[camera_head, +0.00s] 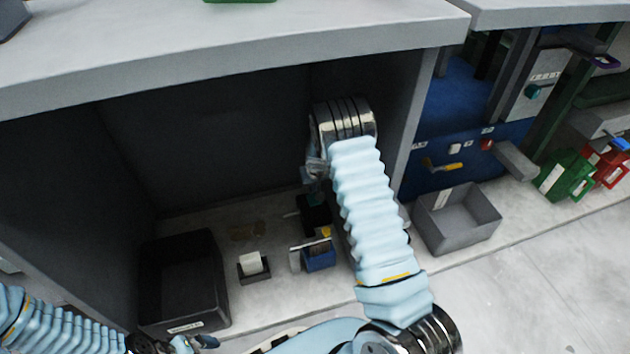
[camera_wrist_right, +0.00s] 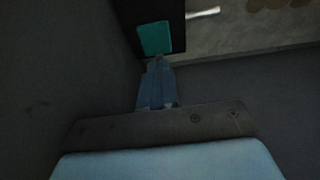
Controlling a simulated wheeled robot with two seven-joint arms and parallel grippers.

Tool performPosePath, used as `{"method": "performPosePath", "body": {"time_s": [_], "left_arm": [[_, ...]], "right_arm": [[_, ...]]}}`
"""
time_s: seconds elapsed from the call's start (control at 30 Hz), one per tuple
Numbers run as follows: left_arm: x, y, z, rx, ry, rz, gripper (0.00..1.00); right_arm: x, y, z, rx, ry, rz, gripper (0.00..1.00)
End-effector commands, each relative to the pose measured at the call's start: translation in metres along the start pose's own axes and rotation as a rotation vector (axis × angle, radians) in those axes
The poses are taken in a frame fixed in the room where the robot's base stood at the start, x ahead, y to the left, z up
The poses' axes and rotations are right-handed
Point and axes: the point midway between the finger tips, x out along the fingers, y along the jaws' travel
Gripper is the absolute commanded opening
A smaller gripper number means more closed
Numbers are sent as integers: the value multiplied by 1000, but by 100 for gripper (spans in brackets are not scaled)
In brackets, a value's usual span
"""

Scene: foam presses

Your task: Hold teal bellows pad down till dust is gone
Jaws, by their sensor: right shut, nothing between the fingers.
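The teal bellows pad (camera_wrist_right: 155,38) lies on a black block (camera_wrist_right: 178,30) in the right wrist view. In the head view the black block (camera_head: 314,214) stands on the floor of the dark bay; my right gripper and arm hide most of the pad there. A pale nozzle (camera_wrist_right: 203,12) sticks out from the block. Brownish dust patches (camera_head: 248,231) lie left of it on the bay floor. My right gripper (camera_wrist_right: 158,62) is shut and empty, its fingertips at the pad's near edge; I cannot tell whether they touch. My left gripper (camera_head: 195,344) is partly in view at the lower left, its jaws unclear.
A black bin (camera_head: 184,280) stands at the bay's left. A small holder with a white block (camera_head: 252,264) and a blue box (camera_head: 320,257) stand in front. A grey tray (camera_head: 456,220) lies to the right. The worktop (camera_head: 220,45) overhangs the bay.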

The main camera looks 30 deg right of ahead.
Motion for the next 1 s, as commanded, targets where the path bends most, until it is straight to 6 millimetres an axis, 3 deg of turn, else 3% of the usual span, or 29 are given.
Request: {"method": "performPosePath", "body": {"time_s": [0.1,0.23,0.77,1.0], "left_arm": [[6,-2,0,0,-1,1,100],[8,-3,0,0,0,1,100],[10,-4,0,0,1,1,100],[32,-12,-1,-1,6,0,100]], "right_arm": [[23,0,5,0,-3,0,0],[38,0,9,1,-1,0,0],[48,0,12,0,0,0,0],[75,0,20,0,-1,0,0]]}}
